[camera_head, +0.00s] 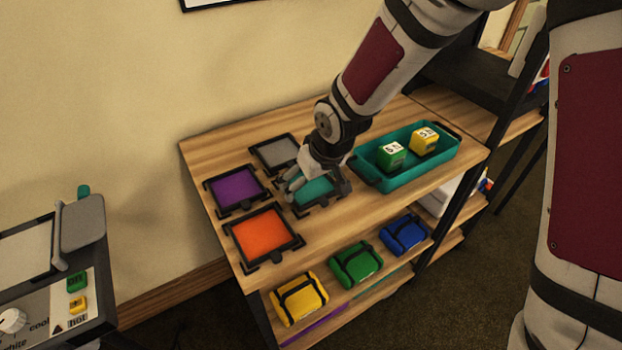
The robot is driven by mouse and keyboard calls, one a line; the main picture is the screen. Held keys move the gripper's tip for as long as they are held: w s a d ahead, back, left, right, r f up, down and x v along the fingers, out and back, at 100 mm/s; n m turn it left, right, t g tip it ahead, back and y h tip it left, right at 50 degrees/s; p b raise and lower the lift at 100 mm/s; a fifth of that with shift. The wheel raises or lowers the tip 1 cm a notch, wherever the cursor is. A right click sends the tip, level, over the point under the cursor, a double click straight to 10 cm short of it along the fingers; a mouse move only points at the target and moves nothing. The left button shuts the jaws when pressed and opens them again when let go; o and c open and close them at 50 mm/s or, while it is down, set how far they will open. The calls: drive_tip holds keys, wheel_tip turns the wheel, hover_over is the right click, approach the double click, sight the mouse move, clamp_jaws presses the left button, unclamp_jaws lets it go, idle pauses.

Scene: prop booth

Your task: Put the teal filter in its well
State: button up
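The teal filter (315,190) is a flat teal square in a dark frame on the wooden shelf top. My gripper (318,187) is right over it, pointing down, with its fingers spread apart at the left and right of the teal square. The fingers look open; whether they touch the filter's edges I cannot tell. The gripper hides the filter's back part. Beside it are dark square frames with a purple face (236,189), an orange face (262,232) and a grey face (276,152). I cannot tell for sure which is a well.
A teal tray (372,179) holding a green block (391,155) and a yellow block (424,141) stands to the right. Yellow (299,299), green (357,265) and blue (404,234) strapped packs lie on the shelf below. A lamp-like device (60,285) with a dial is at the left.

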drive_tip(key=shift+f, duration=0.3)
drive_tip(key=o, duration=1.1)
drive_tip(key=v, duration=1.2)
